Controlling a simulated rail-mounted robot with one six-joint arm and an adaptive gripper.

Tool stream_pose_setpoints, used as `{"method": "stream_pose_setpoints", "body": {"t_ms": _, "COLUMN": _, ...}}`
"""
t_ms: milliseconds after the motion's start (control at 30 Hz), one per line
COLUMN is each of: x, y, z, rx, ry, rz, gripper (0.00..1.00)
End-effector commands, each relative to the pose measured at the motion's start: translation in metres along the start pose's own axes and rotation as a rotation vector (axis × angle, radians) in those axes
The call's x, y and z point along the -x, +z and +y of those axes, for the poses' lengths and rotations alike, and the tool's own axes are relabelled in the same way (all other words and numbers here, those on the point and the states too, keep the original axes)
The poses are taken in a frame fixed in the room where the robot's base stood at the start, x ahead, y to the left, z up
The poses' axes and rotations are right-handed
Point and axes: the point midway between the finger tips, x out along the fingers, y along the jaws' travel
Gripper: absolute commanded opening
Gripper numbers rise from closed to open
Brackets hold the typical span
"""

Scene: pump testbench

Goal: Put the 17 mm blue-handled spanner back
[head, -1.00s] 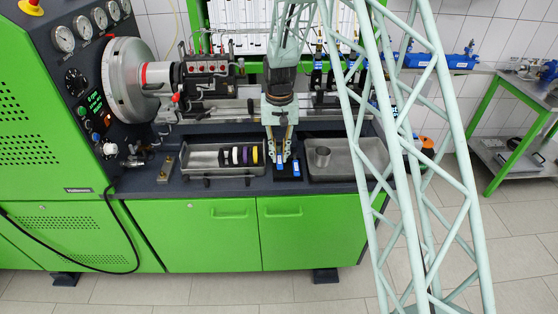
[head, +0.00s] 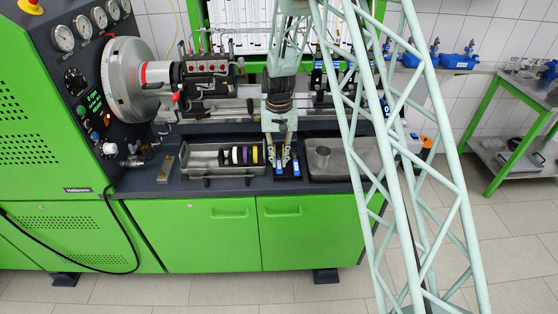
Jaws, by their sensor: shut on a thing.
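My gripper (head: 280,164) points down over a small black holder (head: 288,177) on the bench front, between two metal trays. It is shut on a blue-handled spanner (head: 280,171), whose blue part shows between and below the fingertips. Another blue piece (head: 295,168) shows just to the right on the same holder. The sizes cannot be read. The held spanner's lower end is at the holder, but I cannot tell whether it touches or rests in it.
The left tray (head: 195,168) holds several coloured rings (head: 240,156). The pump testbench chuck (head: 135,82) stands behind on the left. My pale lattice arm hides part of the right side.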

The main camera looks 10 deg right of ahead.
Motion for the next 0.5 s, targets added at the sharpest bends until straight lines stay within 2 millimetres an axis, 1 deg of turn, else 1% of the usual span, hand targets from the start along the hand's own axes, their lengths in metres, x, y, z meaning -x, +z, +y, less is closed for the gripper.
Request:
{"method": "stream_pose_setpoints", "body": {"t_ms": 267, "x": -0.0001, "y": -0.0001, "z": 0.0, "rx": 0.0, "ry": 0.0, "rz": 0.0, "gripper": 0.0}}
{"method": "stream_pose_setpoints", "body": {"t_ms": 500, "x": -0.0048, "y": -0.0001, "z": 0.0, "rx": 0.0, "ry": 0.0, "rz": 0.0, "gripper": 0.0}}
